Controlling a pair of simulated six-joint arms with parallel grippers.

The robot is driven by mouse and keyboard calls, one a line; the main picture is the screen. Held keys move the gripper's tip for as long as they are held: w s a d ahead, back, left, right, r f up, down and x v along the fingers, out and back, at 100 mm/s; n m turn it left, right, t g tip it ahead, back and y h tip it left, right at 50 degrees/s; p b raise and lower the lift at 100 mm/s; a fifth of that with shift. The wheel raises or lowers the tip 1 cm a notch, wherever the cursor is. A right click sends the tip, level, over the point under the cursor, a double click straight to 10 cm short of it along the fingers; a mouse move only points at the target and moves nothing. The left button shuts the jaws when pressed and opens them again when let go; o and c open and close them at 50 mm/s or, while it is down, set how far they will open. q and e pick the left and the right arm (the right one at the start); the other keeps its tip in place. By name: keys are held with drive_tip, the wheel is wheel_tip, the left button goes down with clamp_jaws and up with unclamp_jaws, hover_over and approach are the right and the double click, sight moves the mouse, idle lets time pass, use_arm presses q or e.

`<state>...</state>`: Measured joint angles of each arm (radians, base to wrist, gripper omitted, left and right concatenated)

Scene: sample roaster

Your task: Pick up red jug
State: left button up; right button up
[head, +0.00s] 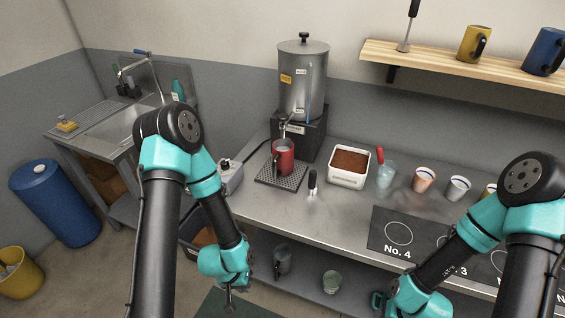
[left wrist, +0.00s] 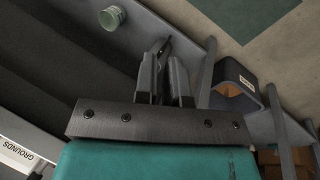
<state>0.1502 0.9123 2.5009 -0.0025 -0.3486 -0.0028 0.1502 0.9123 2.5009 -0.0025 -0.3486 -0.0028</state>
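The red jug (head: 283,158) stands upright on the dark drip tray (head: 273,181), under the tap of the steel urn (head: 303,82). Its inside looks pale and its handle faces left. My left gripper (head: 229,301) hangs low in front of the counter, pointing down and well apart from the jug. In the left wrist view its fingers (left wrist: 162,72) are close together with nothing clearly held. The jug is not seen in that view. My right gripper is low at the bottom right of the head view, its fingers hidden behind the arm or cut off.
On the counter are a white box of brown grounds (head: 349,167), a clear jug (head: 385,176), several cups and a numbered black mat (head: 398,234). A small black-handled tool (head: 312,182) stands near the drip tray.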

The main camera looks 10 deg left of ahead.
use_arm(q)
drive_tip(key=o, duration=1.5)
drive_tip(key=shift+w, duration=0.1)
